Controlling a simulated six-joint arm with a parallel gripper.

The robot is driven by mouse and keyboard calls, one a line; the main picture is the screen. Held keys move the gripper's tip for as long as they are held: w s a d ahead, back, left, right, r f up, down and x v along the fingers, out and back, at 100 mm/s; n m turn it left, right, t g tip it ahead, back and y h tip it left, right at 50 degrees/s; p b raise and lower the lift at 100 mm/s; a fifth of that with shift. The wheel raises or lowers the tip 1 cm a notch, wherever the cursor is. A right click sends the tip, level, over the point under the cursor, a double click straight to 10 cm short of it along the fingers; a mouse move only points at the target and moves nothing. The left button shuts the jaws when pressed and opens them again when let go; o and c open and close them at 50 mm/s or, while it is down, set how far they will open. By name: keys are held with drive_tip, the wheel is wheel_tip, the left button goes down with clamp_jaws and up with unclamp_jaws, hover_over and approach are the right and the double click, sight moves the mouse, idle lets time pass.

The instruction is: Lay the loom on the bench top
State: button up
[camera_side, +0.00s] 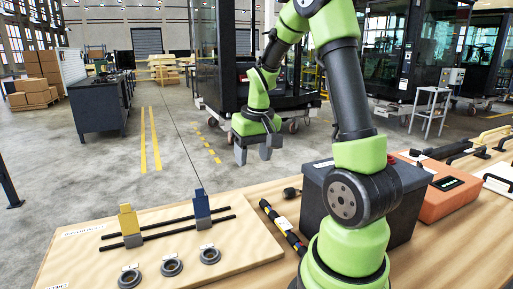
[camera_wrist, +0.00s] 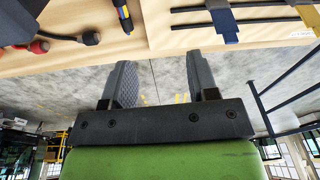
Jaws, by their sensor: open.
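My gripper (camera_side: 253,154) is open and empty, raised in the air beyond the bench top (camera_side: 445,240). The wrist view shows its two grey fingers (camera_wrist: 165,80) apart with nothing between them. A black banded bundle (camera_side: 283,228) with yellow and coloured bands lies on the bench between the board and the dark box; its end also shows at the top of the wrist view (camera_wrist: 125,18). Two long black rods or cables (camera_side: 170,229) cross a pale board, with a yellow block (camera_side: 130,222) and a blue block (camera_side: 202,207) on them. I cannot tell which is the loom.
The pale board (camera_side: 85,265) also carries several grey rings (camera_side: 172,266). A dark box (camera_side: 400,228) and an orange case (camera_side: 450,195) stand at the right, with black handles behind. Open floor lies beyond the bench, below my gripper.

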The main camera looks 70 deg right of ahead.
drive_tip(key=a+r+n+t, duration=0.2)
drive_tip(key=a+r+t, duration=0.1)
drive_tip(key=a+r, duration=0.5)
drive_tip(key=a, duration=0.3)
drive_tip(key=shift+s+a+r, duration=0.15)
drive_tip(key=shift+s+a, duration=0.2)
drive_tip(key=shift+s, duration=0.05)
drive_tip(key=shift+o, duration=0.4)
drive_tip(key=s+a+r+n+t+y, duration=0.2)
drive_tip(key=s+a+r, duration=0.1)
drive_tip(key=s+a, duration=0.3)
drive_tip(key=a, duration=0.2)
drive_tip(key=shift+s+a+t+y, duration=0.3)
drive_tip(key=shift+s+a+y, duration=0.05)
drive_tip(key=shift+s+y, duration=0.05)
